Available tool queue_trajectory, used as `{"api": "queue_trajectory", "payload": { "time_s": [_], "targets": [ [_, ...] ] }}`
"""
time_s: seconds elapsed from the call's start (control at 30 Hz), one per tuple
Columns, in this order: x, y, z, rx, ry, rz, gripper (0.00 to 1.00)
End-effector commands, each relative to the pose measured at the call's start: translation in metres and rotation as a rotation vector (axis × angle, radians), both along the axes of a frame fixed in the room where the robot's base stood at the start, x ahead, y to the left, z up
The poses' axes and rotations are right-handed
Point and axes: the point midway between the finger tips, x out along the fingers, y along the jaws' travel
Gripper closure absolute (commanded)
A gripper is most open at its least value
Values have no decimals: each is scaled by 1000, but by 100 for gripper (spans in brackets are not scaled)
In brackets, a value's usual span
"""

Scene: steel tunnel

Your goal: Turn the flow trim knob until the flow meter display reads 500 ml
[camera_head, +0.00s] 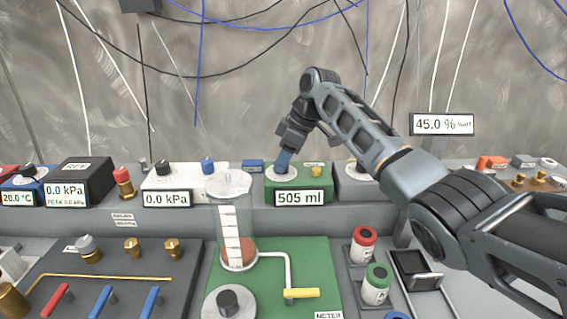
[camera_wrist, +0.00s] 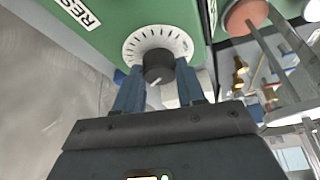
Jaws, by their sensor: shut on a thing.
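The flow meter is a green box with a display (camera_head: 300,197) that reads 505 ml. Its trim knob is a dark round knob (camera_wrist: 158,66) on a white dial plate with tick marks (camera_wrist: 133,50). The dial plate also shows in the head view (camera_head: 281,174), under my gripper (camera_head: 284,160). In the wrist view my gripper's blue fingers (camera_wrist: 159,90) stand on both sides of the knob and are shut on it. A pale pointer line shows on the knob. In the head view the knob is mostly hidden by the fingers.
A clear cylinder (camera_head: 234,215) with a graduated strip stands on a green board just left of the display. A small brass knob (camera_head: 316,169) sits right of the dial. Neighbouring boxes show 0.0 kPa (camera_head: 167,199) and 45.0 % (camera_head: 441,124). Cables hang behind.

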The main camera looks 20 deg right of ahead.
Motion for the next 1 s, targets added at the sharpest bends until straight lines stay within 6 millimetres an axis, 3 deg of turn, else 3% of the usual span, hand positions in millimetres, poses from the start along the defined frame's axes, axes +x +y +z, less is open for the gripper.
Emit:
{"api": "queue_trajectory", "payload": {
  "time_s": [0.4,0.97,1.0],
  "targets": [
    [2,0,0,1,-1,214,91],
    [2,0,1,-1,-2,251,91],
    [2,0,1,-1,-2,251,60]
  ]
}}
